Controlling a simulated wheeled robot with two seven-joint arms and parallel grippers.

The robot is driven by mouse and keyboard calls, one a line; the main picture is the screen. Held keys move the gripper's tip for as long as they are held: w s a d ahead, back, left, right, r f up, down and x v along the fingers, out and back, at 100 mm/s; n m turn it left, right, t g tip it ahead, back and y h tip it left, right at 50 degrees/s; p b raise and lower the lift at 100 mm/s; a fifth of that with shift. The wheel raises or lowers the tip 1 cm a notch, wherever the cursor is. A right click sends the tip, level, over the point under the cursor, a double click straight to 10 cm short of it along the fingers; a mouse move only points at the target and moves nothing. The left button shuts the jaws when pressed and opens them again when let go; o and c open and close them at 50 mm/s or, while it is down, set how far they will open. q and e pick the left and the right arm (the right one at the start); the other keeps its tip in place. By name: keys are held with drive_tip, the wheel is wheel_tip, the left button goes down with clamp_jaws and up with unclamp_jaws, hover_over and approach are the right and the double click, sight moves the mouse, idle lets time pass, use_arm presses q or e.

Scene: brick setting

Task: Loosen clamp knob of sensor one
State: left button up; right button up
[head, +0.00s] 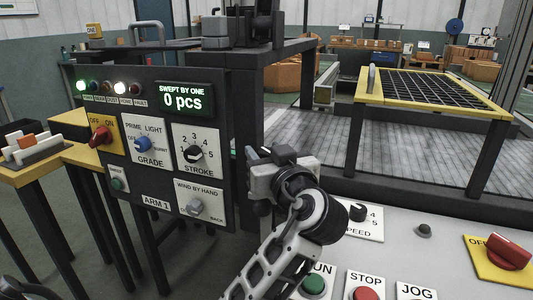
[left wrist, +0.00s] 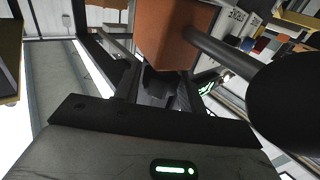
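My left gripper (head: 258,180) is in the middle of the head view, just right of the control panel (head: 130,190). It points away from the camera, so its fingertips are mostly hidden. In the left wrist view its dark fingers (left wrist: 158,88) point ahead with a small dark shape between them. I cannot tell whether they grip it. In that view a dark grey rod (left wrist: 222,50) runs to a large black rounded part (left wrist: 292,105) close at the right; I cannot tell whether this is the clamp knob. Sensor one is not clearly identifiable. My right gripper is not in view.
The panel carries a red switch (head: 100,135), a stroke dial (head: 194,154) and a wind-by-hand knob (head: 195,207). A console with a green RUN button (head: 314,285) lies at the front. An orange-brown block (left wrist: 172,35) is ahead in the wrist view. A yellow-framed grate (head: 435,88) stands right.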

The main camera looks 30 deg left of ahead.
use_arm(q)
drive_tip(key=shift+o, duration=0.7)
drive_tip(key=v, duration=0.7)
drive_tip(key=shift+d, duration=0.15)
drive_tip(key=shift+s, duration=0.1)
